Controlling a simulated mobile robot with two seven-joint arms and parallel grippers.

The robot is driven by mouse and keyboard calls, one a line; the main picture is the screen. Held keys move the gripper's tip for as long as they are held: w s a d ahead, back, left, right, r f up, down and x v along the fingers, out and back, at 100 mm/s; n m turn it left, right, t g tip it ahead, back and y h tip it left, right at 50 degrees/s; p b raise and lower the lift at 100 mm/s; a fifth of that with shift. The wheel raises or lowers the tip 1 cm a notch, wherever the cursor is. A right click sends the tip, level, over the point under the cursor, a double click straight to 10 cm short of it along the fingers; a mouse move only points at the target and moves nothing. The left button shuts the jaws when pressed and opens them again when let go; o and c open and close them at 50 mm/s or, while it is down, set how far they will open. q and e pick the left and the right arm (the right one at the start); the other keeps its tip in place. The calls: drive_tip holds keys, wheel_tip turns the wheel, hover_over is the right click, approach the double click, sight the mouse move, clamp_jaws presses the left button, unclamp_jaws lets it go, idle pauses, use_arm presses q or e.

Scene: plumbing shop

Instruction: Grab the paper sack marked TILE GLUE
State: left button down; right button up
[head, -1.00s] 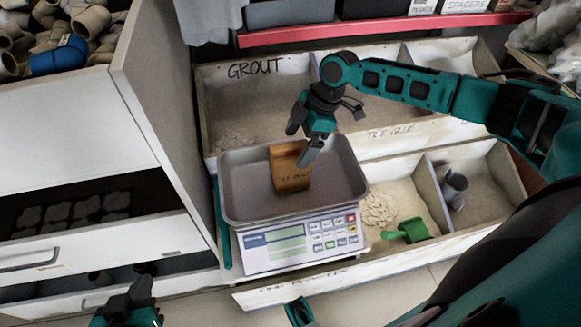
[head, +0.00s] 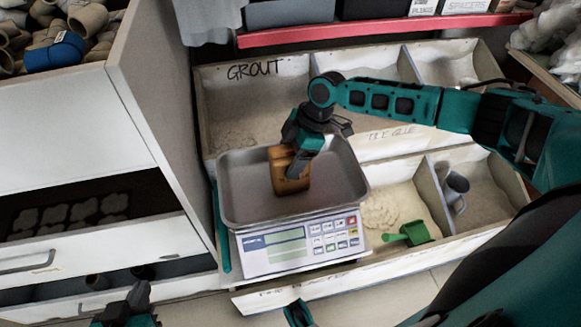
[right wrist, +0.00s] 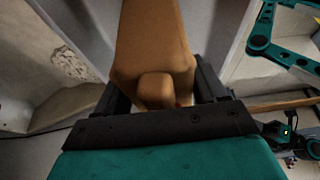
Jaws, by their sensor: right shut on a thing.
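The brown paper sack (head: 291,184) is in the steel pan of the scale (head: 243,208). Its lettering is too small and covered to read now. My right gripper (head: 287,158) is over the sack's top from above and is shut on it. In the right wrist view, the sack (right wrist: 155,45) fills the space between the two dark fingers, its top bunched between them. My left gripper (head: 128,308) shows only partly at the bottom left edge, apart from the sack; its jaw opening is not clear.
Behind and right of the scale are wooden bins of powder, one marked GROUT (head: 255,70). A white drawer cabinet (head: 95,130) stands left. A red shelf edge (head: 350,31) runs behind.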

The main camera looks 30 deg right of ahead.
clamp_jaws()
drive_tip(key=shift+w+r, duration=0.1)
drive_tip(key=shift+r, duration=0.05)
idle(0.4)
